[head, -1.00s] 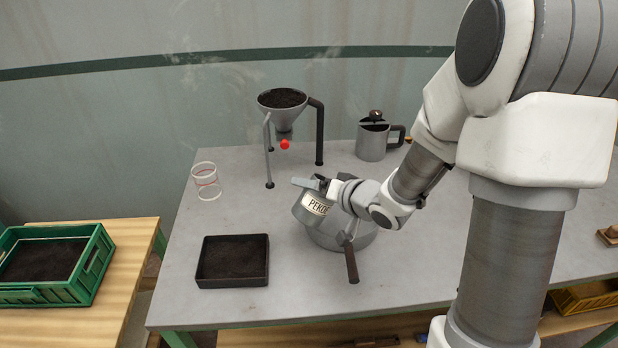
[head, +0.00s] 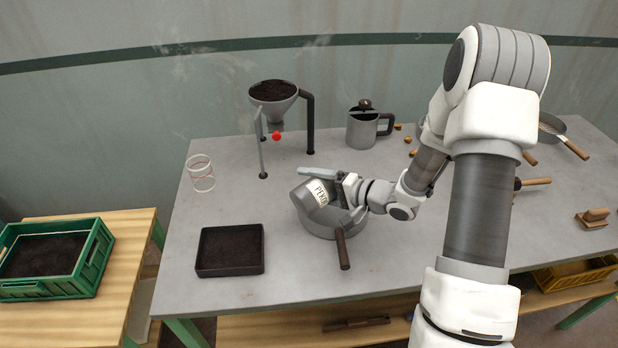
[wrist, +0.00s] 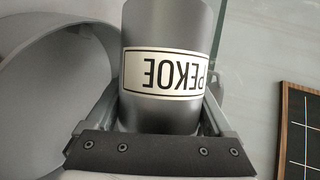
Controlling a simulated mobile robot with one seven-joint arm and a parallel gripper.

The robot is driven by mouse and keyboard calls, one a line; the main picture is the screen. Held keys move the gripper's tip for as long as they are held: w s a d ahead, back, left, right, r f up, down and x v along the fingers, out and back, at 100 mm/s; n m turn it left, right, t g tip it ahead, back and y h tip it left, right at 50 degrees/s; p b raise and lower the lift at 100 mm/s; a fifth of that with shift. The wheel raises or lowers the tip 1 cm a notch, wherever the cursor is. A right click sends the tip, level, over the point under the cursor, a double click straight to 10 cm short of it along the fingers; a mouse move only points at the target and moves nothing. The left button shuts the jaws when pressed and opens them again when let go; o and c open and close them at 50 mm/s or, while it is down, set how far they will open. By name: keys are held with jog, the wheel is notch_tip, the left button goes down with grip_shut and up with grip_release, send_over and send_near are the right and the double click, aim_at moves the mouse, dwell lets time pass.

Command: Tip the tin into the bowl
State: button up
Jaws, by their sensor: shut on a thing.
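The tin (head: 306,197) is a grey cylinder with a white PEKOE label. My gripper (head: 334,190) is shut on it and holds it tilted, its lower end to the left. Below is a round grey bowl (head: 318,229), with a dark handle (head: 342,250) beside it at the front. The tin hides part of the bowl's inside, so I cannot tell what is in it. In the wrist view the tin (wrist: 165,30) sits between both fingers, its label upside down, and the large curved bowl (wrist: 30,85) shows at the left.
A jug (head: 362,130), a clear ringed cup (head: 201,175) and a black tray (head: 230,268) stand around on the grey table. Pans with wooden handles lie at the right. A green crate (head: 95,262) is on the left bench.

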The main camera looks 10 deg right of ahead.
jog(key=shift+w+d+r+m+y+p, duration=0.15)
jog(key=shift+r+m+y+p, duration=0.55)
jog(key=shift+p, duration=1)
jog(key=m+p, duration=0.1)
jog(key=m+y+p, duration=0.1)
jog(key=p, duration=0.1)
jog(key=shift+w+d+r, duration=0.15)
jog(key=shift+d, duration=0.25)
jog(key=m, duration=0.1)
jog(key=d+m+y, duration=0.1)
jog(key=m, duration=0.1)
jog(key=w+m+t+y, duration=0.1)
jog(key=shift+d+r+m, duration=0.15)
jog(key=shift+d+m, duration=0.05)
jog(key=shift+m, duration=0.2)
jog(key=shift+r, duration=0.1)
jog(key=shift+r+p, duration=0.85)
jog(key=shift+r, duration=0.1)
jog(key=shift+f+b, duration=0.95)
jog(key=shift+f, duration=0.2)
jog(key=shift+r, duration=0.1)
